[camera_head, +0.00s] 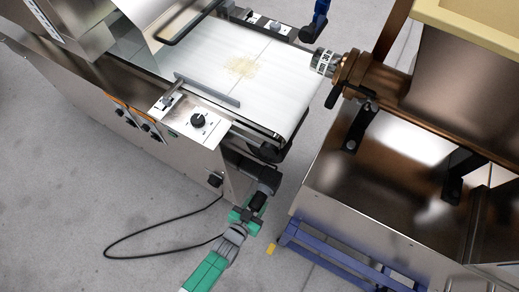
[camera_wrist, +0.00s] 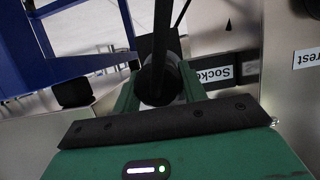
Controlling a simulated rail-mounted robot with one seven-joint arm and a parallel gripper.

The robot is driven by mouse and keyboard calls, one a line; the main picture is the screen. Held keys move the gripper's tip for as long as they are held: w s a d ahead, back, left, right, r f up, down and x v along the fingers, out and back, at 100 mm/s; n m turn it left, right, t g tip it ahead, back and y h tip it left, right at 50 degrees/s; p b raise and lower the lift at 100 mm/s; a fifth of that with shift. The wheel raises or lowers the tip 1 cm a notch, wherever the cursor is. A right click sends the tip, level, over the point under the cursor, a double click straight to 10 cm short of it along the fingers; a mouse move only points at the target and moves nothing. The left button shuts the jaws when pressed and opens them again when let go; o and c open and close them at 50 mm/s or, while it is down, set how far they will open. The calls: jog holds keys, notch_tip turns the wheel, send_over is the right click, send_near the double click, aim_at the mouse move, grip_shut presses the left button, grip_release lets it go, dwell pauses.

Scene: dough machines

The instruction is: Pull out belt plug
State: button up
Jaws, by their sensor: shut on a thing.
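The belt plug (camera_wrist: 160,85) is a dark cylinder between the green fingers of my gripper (camera_wrist: 158,92) in the wrist view. My gripper is shut on it. In the head view my gripper (camera_head: 243,215) is below the near corner of the belt machine (camera_head: 170,155), beside a black fitting (camera_head: 265,178). A black cable (camera_head: 108,245) loops across the floor from the machine's side toward my gripper. The "Socket" label (camera_wrist: 211,75) is just right of the plug in the wrist view. Whether the plug sits in a socket is hidden.
A "rest" label (camera_wrist: 307,57) is at the right of the wrist view. The blue frame (camera_head: 330,245) of the neighbouring machine stands close on the right. A control knob (camera_head: 197,120) is on the belt machine. Grey floor (camera_head: 60,200) is open at left.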

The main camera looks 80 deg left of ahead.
jog(key=shift+s+d, duration=0.15)
jog(key=shift+s+d+p, duration=0.3)
jog(key=shift+s+d, duration=0.65)
jog(key=shift+d, duration=0.1)
jog(key=s+d, duration=0.4)
jog(key=shift+d+p, duration=0.35)
jog(key=shift+p, duration=0.1)
